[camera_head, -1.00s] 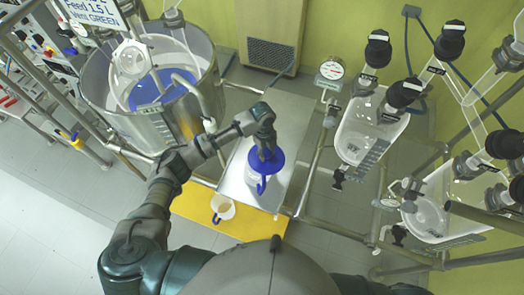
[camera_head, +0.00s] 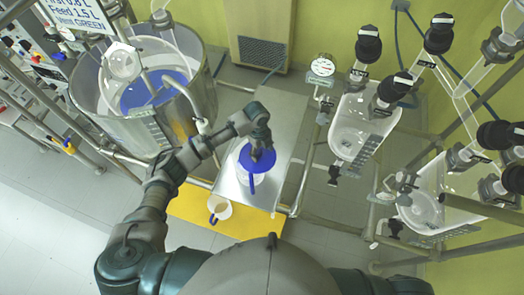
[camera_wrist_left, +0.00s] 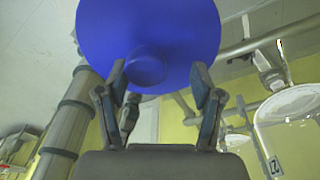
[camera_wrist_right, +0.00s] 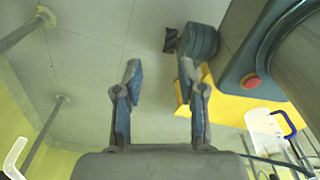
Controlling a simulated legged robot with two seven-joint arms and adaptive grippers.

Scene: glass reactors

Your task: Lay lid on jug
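The blue disc lid (camera_head: 258,160) is over the top of a pale jug (camera_head: 243,176) on the metal table, with a blue handle at the jug's near side. The lid hides the jug's mouth, so I cannot tell whether it is fully seated. My left gripper (camera_head: 262,152) is right above the lid. In the left wrist view, the lid (camera_wrist_left: 185,35) faces the gripper (camera_wrist_left: 160,82); its fingers are apart, with a clear gap between the knob (camera_wrist_left: 147,65) and the right-hand finger. My right gripper (camera_wrist_right: 160,72) is open and empty, away from the jug.
A large steel vessel (camera_head: 190,110) stands left of the table (camera_head: 282,120). Glass reactors (camera_head: 357,125) on metal frames stand to the right.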

